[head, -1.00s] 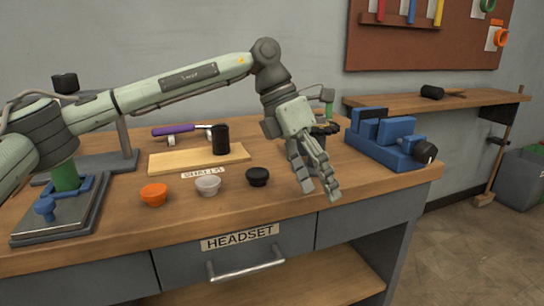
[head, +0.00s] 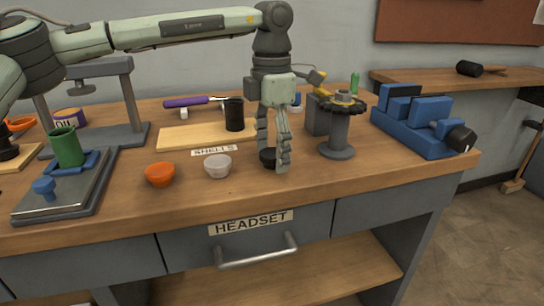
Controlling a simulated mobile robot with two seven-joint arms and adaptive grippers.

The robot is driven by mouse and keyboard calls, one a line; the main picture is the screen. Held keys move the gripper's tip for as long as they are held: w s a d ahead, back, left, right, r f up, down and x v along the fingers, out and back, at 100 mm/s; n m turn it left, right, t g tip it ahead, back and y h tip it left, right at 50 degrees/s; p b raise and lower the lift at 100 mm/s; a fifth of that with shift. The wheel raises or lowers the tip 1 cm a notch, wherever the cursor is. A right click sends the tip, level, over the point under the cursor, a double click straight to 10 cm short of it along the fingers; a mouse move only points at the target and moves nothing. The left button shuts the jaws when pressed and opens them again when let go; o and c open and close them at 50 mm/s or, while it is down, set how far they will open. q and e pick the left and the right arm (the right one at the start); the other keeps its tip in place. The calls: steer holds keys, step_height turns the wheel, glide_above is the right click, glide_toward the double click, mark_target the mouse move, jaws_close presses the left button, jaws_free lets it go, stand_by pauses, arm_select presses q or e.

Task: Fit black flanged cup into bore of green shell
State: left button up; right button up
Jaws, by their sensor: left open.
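The black flanged cup (head: 267,157) sits on the bench, partly hidden behind the fingers of my left gripper (head: 274,160). The gripper points straight down with its fingers apart, at the cup; I cannot tell whether they touch it. The green shell (head: 67,147) stands upright in a blue holder (head: 72,164) on the grey fixture plate at the left. The inside of its bore is hard to see from here. My right gripper is not in view.
An orange cup (head: 160,174) and a whitish cup (head: 217,165) sit left of the gripper. Behind are a wooden board (head: 190,136) with a black cylinder (head: 234,114), and a grey press stand (head: 133,100). A dark pedestal (head: 338,135) and blue vise (head: 415,125) stand to the right.

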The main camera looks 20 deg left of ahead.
arm_select(q)
steer(key=c, duration=1.3)
